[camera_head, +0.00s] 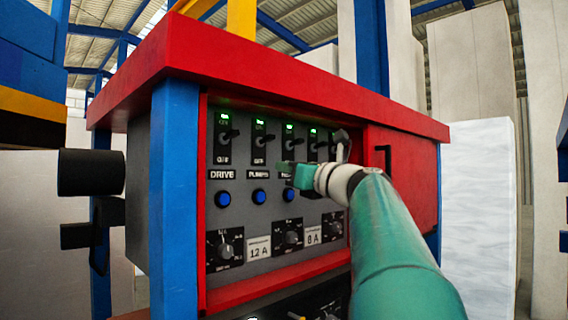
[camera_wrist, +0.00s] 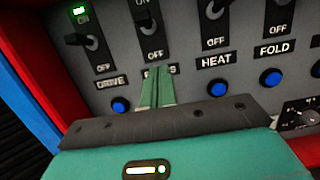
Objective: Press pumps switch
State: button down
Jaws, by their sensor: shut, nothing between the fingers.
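The pumps switch (camera_head: 264,139) is a black lever on a dark plate in the grey panel, second from the left in the row. Its lamp is green in the head view. In the wrist view the pumps switch (camera_wrist: 147,22) stands just above my fingertips, with the OFF mark below its lever. My gripper (camera_head: 284,168) is shut and empty, reaching in from the right in the head view. In the wrist view my gripper (camera_wrist: 159,70) covers the middle of the PUMPS label. I cannot tell whether the fingertips touch the panel.
The drive switch (camera_wrist: 82,38) is to the left and the heat switch (camera_wrist: 214,12) to the right. Blue buttons (camera_head: 223,199) and dials (camera_head: 225,247) sit below. A red frame (camera_head: 180,58) overhangs the panel, with a blue post (camera_head: 175,190) at its left.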

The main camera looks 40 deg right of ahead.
jog(key=r+v, duration=0.2)
jog(key=v, duration=0.7)
jog(key=shift+s+a, duration=0.25)
jog(key=shift+a, duration=0.05)
jog(key=w+a+f+n+g+y, duration=0.2)
jog(key=a+f+n+g, duration=0.2)
jog(key=a+f+n, duration=0.6)
jog(key=w+a+f+n+g+y, duration=0.15)
jog(key=a+f+n+g, duration=0.45)
jog(key=a+f, duration=0.8)
jog(key=s+a+f+n+g+h, duration=0.1)
jog(key=s+a+f+n, duration=0.1)
jog(key=s+f+n, duration=0.2)
jog(key=s+a+f+n+g+h, duration=0.2)
jog(key=s+a+f+n, duration=0.1)
jog(key=f+n, duration=0.6)
jog(key=s+a+f+n+g+h, duration=0.1)
jog(key=s+a+f+n, duration=0.2)
jog(key=f+n, duration=0.3)
notch_tip(320, 180, down, 6)
jog(key=shift+s+r+n+g, duration=0.25)
jog(key=shift+s+n+g, duration=0.15)
jog(key=shift+s, duration=0.4)
